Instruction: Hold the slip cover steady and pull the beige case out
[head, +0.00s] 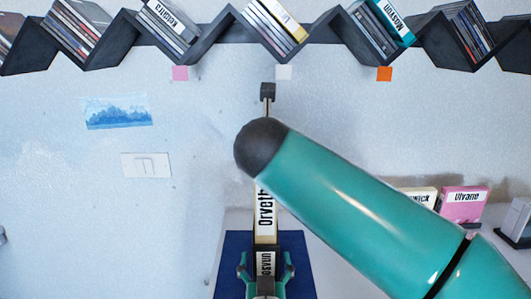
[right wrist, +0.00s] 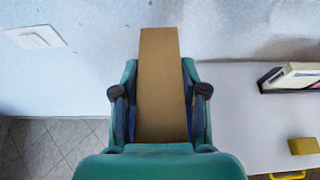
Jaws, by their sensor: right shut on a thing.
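A cream spine with dark letters (head: 265,215) stands upright in the middle of the head view, its top hidden by my right arm. A shorter cream lettered spine (head: 265,263) shows below it. My left gripper (head: 266,268) is at the bottom edge with one finger on each side of this lower spine; whether the fingers touch it is unclear. Which part is the slip cover is also unclear. In the right wrist view, my right gripper (right wrist: 160,100) is shut on a plain tan panel, the beige case (right wrist: 160,70), which sticks out beyond the fingers. My right gripper is hidden in the head view.
A blue mat (head: 300,243) lies under the left gripper on a pale table (right wrist: 255,120). A pink case (head: 463,203) stands at the right. A zigzag shelf (head: 120,35) with cases runs along the wall. My right arm crosses the centre.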

